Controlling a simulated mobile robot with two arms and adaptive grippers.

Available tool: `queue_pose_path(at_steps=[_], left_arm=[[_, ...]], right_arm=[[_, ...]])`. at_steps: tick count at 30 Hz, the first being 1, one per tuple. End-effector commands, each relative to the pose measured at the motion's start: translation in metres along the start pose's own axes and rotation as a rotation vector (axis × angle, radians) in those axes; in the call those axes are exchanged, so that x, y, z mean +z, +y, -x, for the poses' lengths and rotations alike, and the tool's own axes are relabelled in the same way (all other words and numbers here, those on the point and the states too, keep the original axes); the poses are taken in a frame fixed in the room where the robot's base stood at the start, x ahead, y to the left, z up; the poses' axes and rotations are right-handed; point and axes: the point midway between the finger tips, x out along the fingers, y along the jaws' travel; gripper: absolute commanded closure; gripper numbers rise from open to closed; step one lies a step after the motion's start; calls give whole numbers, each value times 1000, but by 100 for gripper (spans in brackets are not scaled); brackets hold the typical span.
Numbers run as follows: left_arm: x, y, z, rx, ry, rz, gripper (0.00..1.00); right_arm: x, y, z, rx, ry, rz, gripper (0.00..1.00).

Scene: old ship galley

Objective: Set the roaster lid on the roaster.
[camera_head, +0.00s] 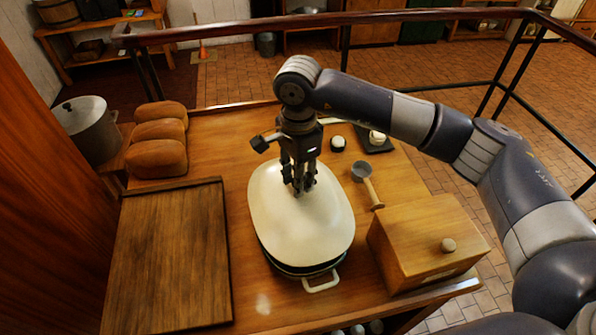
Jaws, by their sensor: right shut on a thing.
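The cream, oval roaster lid (305,228) is in the middle of the wooden table. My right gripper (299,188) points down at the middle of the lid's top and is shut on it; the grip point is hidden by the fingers. The roaster (322,282) is directly under the lid. Only its dark front edge and a white front handle show, past the lid's near edge. I cannot tell whether the lid touches the rim or hovers just above it. My left gripper is not in view.
A brown wooden board (172,260) lies left of the roaster, with several loaves (157,140) behind it. A wooden box (425,240) with a knob and a scoop (367,183) are close on the right. A metal pot (90,130) stands at far left.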

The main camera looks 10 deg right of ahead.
Motion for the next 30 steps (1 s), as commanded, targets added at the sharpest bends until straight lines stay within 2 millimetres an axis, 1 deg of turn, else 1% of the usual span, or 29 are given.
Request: queue_pose_path(at_steps=[1, 2, 6, 8, 9, 10, 13, 15, 18, 21, 25, 30], left_arm=[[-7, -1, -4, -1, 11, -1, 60], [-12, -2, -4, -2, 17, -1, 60], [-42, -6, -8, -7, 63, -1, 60], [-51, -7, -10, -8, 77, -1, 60], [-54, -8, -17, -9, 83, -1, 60], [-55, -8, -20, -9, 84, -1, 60], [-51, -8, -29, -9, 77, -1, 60], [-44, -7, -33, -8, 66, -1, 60], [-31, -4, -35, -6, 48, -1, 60], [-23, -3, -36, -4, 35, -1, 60], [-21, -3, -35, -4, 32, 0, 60], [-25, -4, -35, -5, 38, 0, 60]], right_arm=[[0, 0, -6, 0, -1, 0, 100], [0, 0, -9, 0, -1, 0, 100], [0, 0, -23, 0, 0, 0, 100], [0, 0, -28, 0, 0, 0, 100], [0, 0, -35, -1, 0, 0, 100], [0, 0, -38, -2, 0, 0, 100], [0, 0, -46, -2, 0, 0, 100], [0, 0, -49, -2, 0, 0, 100], [0, 0, -51, -2, 0, 0, 100], [0, 0, -51, -2, 0, 0, 100], [0, 0, -51, -2, 0, 0, 100], [0, 0, -51, -2, 0, 0, 100]])
